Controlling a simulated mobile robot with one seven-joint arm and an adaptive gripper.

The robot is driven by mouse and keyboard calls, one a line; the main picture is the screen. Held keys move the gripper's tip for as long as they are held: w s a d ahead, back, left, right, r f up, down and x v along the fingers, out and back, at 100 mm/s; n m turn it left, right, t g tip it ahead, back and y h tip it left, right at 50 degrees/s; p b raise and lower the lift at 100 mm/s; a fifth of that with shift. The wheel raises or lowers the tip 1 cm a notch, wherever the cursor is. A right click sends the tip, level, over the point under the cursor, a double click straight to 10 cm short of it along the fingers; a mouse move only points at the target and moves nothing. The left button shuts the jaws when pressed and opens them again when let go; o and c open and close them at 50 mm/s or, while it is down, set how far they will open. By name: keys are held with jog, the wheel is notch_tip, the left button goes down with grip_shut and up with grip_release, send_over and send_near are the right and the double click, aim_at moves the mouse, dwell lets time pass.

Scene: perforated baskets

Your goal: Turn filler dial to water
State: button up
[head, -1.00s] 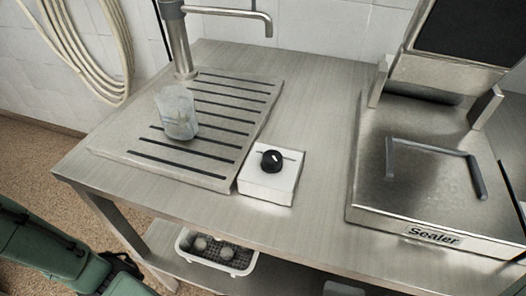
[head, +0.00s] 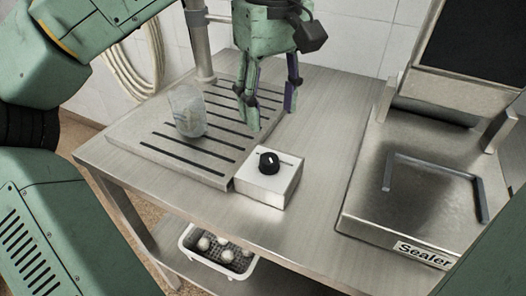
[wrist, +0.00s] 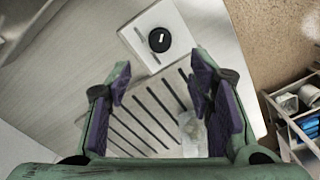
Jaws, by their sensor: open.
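The filler dial is a black round knob (head: 268,163) with a white pointer mark on a small white box (head: 266,188), beside the right front corner of the slotted drain plate. In the head view the mark points roughly toward the back; I cannot read any labels. The dial also shows near the top of the wrist view (wrist: 159,40). My gripper (head: 272,118) is open and empty, pointing down above the drain plate, behind the dial and apart from it. A clear container (head: 187,112) stands on the plate beneath the tap.
The metal sealer (head: 400,215) with its raised lid stands to the right. A white perforated basket (head: 218,256) with round pale items sits on the lower shelf. The tap post (head: 197,40) rises behind the plate. Bare tabletop lies between box and sealer.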

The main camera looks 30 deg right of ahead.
aim_at(269, 157)
notch_tip(269, 157, down, 11)
jog(key=shift+r+p, duration=0.15)
jog(key=shift+p, duration=0.15)
jog(key=shift+c, duration=0.5)
grip_shut()
